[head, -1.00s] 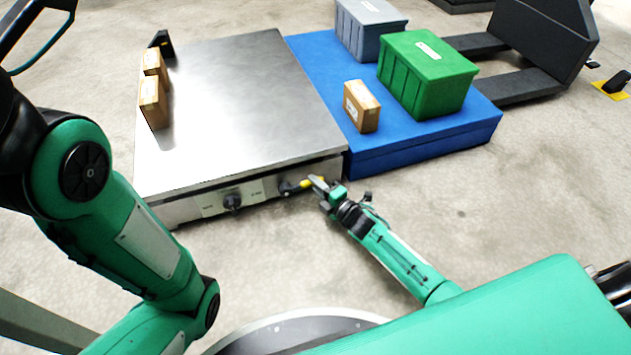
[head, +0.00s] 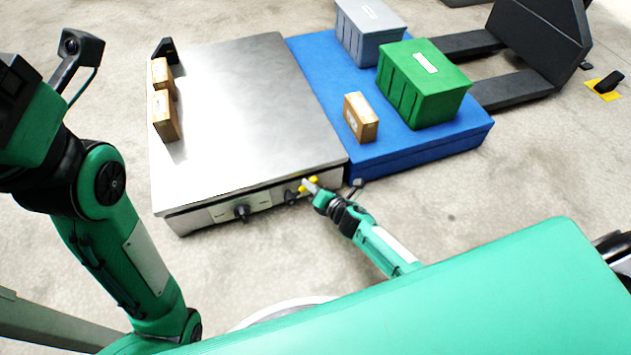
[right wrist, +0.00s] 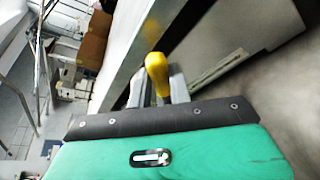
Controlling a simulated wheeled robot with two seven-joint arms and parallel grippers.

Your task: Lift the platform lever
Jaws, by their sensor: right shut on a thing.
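The platform lever (head: 314,179) has a yellow handle and a dark base on the front panel of the steel-topped platform (head: 245,110). In the head view it slants up to the right. My right gripper (head: 309,184) is shut on the yellow handle, whose middle is partly hidden by the fingers. In the right wrist view the yellow handle (right wrist: 157,72) stands up between the grey fingers. My left arm is raised at the left side of the head view; its gripper's jaws are not visible.
A black knob (head: 242,212) sits left of the lever. Two small boxes (head: 166,115) stand on the platform's left edge. A blue platform (head: 400,155) adjoins at the right, carrying a green crate (head: 425,85), a grey crate (head: 368,30) and a carton (head: 361,118). Floor in front is clear.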

